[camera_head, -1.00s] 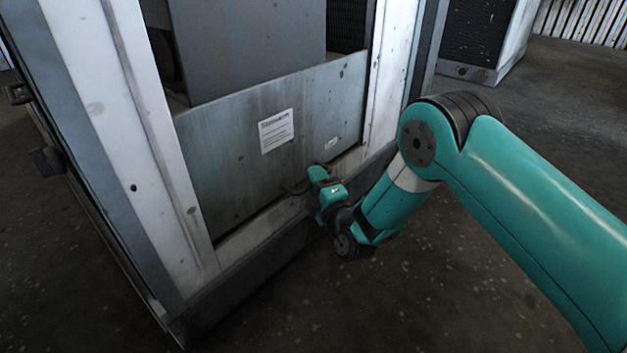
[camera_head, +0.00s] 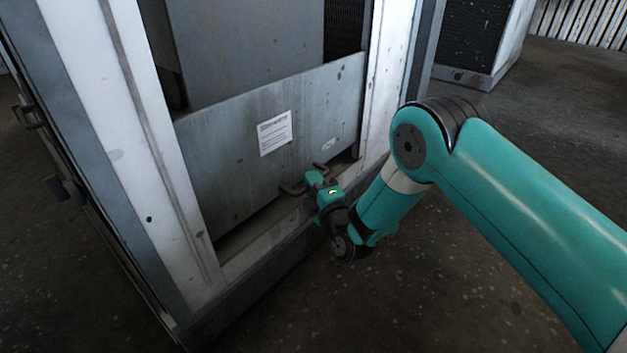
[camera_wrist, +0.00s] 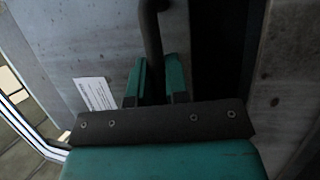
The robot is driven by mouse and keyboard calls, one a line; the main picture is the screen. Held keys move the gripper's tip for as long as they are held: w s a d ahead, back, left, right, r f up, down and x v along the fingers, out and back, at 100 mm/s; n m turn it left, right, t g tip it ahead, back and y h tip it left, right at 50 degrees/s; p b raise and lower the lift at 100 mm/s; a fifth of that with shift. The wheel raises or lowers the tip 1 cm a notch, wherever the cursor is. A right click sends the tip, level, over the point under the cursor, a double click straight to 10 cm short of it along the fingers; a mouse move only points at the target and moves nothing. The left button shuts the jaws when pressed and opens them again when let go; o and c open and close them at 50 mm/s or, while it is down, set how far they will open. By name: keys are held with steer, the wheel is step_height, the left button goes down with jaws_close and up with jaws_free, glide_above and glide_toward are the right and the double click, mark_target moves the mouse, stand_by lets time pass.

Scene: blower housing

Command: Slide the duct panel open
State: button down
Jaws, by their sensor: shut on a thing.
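The duct panel (camera_head: 235,150) is a grey metal sheet with a white label, set in the white frame of the housing. A dark gap shows under its lower edge. Its dark bar handle (camera_head: 290,191) is near that edge. My gripper (camera_head: 314,181) is shut on the handle and hides its middle part. In the wrist view, the handle (camera_wrist: 151,35) runs between the two teal fingers of my gripper (camera_wrist: 158,82). The panel (camera_wrist: 95,45) fills the left of that view, with the dark gap to the right of the fingers.
The white frame post (camera_head: 385,85) stands close to the right of my gripper, and the lower sill (camera_head: 250,262) is below it. Another cabinet (camera_head: 480,40) stands at the back right. The floor (camera_head: 480,260) in front is clear.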

steer(key=p, duration=2.2)
glide_toward(301, 78)
steer(key=x, duration=0.4)
steer(key=shift+w, duration=0.3)
steer(key=c, duration=1.1)
jaws_free()
steer(key=shift+a, duration=0.1)
steer(key=shift+s, duration=0.1)
steer(key=b+v, duration=0.2)
steer(key=v, duration=0.3)
steer(key=b+v, duration=0.2)
steer(key=v, duration=0.2)
steer(key=f+b+v, duration=0.1)
steer(key=b+v, duration=0.1)
steer(key=v, duration=0.3)
steer(key=shift+s, duration=0.2)
